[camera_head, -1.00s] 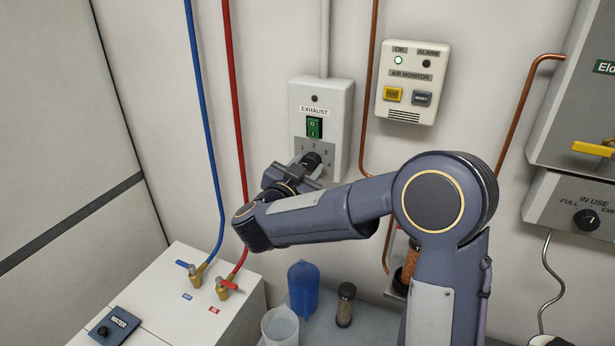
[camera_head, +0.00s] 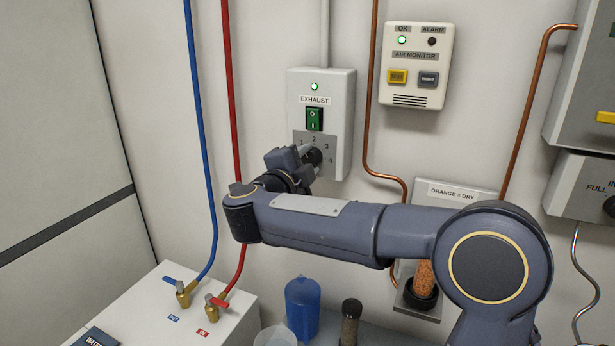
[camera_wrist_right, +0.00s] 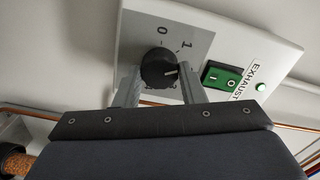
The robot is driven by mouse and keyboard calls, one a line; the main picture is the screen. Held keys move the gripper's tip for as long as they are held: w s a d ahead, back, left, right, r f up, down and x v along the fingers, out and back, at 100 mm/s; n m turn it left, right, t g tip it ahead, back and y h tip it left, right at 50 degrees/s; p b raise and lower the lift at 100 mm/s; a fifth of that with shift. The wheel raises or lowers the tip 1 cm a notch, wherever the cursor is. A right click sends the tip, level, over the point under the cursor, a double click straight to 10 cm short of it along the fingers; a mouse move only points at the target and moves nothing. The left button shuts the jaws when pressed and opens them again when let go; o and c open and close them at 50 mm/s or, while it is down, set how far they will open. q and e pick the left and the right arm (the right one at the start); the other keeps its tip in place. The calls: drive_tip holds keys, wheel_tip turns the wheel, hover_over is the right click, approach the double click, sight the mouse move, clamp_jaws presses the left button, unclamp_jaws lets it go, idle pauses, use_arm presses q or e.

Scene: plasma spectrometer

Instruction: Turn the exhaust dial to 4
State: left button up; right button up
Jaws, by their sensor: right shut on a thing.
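The exhaust box (camera_head: 343,120) is on the wall in the head view, with a green switch (camera_head: 314,119) above its black dial (camera_head: 313,159). My right gripper (camera_head: 304,156) is at the dial. In the wrist view, the right gripper's fingers (camera_wrist_right: 159,86) stand on either side of the dial (camera_wrist_right: 157,68) and are shut on it. The dial's white pointer line faces the switch side, roughly toward 2; a finger hides the number there. My left gripper is not in view.
The exhaust lamp (camera_head: 314,86) is lit green. An air monitor (camera_head: 415,65) hangs to the right, its OK lamp green. Copper pipes run beside the box; blue and red pipes (camera_head: 232,100) run to its left. A blue bottle (camera_head: 302,308) stands below.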

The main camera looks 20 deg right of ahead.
drive_tip(key=m+b, duration=1.3)
drive_tip(key=m, duration=0.1)
drive_tip(key=shift+m+b, duration=0.3)
drive_tip(key=m+b, duration=0.4)
drive_tip(key=m, duration=0.2)
drive_tip(key=shift+b, duration=0.4)
drive_tip(key=m+b, duration=0.2)
drive_tip(key=m, duration=0.1)
drive_tip(key=shift+r, duration=0.1)
drive_tip(key=shift+r+m+b, duration=0.1)
drive_tip(key=shift+m+b, duration=0.3)
drive_tip(key=shift+m, duration=0.6)
drive_tip(key=shift+s+d+r, duration=0.1)
drive_tip(key=o, duration=1)
drive_tip(key=shift+f, duration=0.2)
